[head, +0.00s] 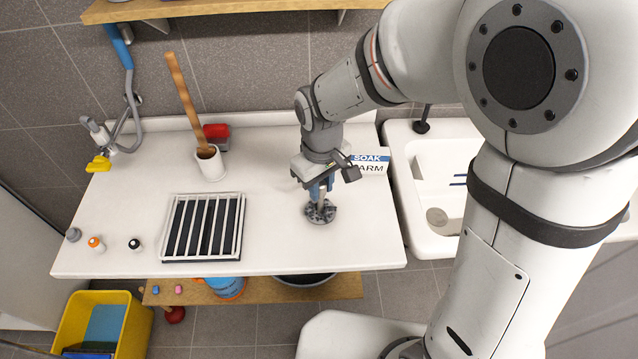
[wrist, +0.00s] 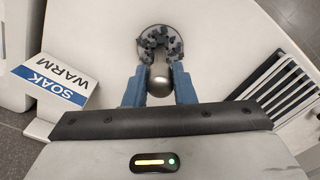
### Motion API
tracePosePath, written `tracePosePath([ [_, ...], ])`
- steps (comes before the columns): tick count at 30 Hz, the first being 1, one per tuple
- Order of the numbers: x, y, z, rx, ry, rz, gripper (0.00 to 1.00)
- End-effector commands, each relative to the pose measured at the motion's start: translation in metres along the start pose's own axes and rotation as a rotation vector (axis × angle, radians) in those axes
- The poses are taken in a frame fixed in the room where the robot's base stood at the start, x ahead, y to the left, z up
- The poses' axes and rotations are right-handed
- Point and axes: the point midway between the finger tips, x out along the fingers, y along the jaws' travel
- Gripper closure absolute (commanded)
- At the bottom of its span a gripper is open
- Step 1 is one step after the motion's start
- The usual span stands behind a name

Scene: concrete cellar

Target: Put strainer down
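The strainer is a dark, round, slotted disc with a metal knob. In the head view the strainer (head: 320,211) is over the right part of the white counter (head: 275,240), upright, at or just above the surface; I cannot tell if it touches. In the wrist view the strainer (wrist: 160,44) is ahead of my fingers, with its knob between them. My gripper (head: 321,188) points down, its blue fingers close against both sides of the knob. The gripper also shows in the wrist view (wrist: 159,80).
A SOAK WARM sign (head: 369,164) stands behind right, beside the sink (head: 403,190). A slatted rack (head: 203,228) lies to the left. A white cup (head: 210,164) holds a wooden-handled tool; small bottles (head: 96,243) stand far left. Counter between rack and strainer is clear.

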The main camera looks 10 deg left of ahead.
Motion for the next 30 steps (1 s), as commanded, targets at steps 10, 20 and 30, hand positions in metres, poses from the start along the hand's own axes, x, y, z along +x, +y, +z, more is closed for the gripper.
tracePosePath([
  [10, -0.001, 0.000, 0.000, -0.001, 0.000, 0.000, 0.56],
  [20, -0.019, -0.001, -0.001, -0.002, 0.004, 0.001, 0.56],
  [30, -0.091, -0.001, -0.001, -0.002, 0.005, 0.001, 0.56],
])
